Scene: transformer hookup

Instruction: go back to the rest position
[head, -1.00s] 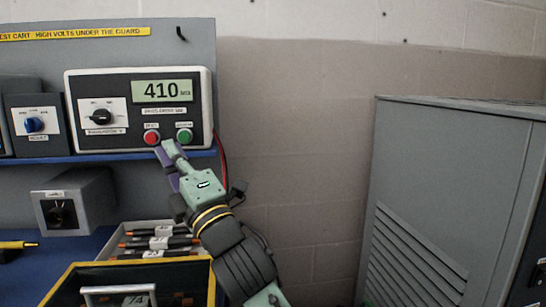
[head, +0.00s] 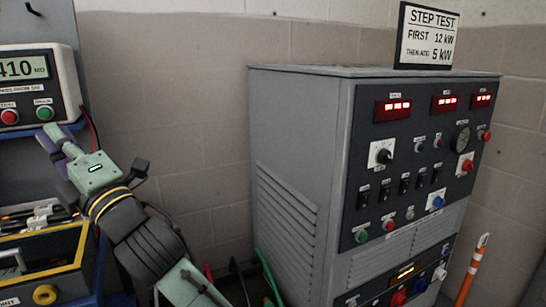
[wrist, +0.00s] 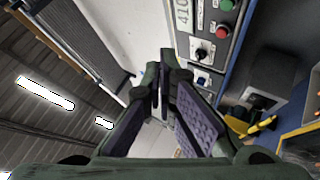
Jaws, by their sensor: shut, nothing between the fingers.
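My gripper (head: 52,145) is at the left of the head view, with green-grey links and purple finger pads. Its fingertips show just below the tester's green button, and I cannot tell whether they touch the panel. In the wrist view my gripper (wrist: 160,72) has its fingertips together with nothing between them. The tester (head: 64,75) reads 410 and is cut by the left edge of the head view. Its red button (head: 9,117) and green button (head: 44,113) are clear of the fingers.
A large grey cabinet (head: 290,130) with lit red displays fills the right. A step test sign (head: 428,36) stands on top. A yellow-rimmed box (head: 40,295) and a tray of dark leads (head: 38,214) sit below my gripper. Cables (head: 265,280) hang beside the cabinet.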

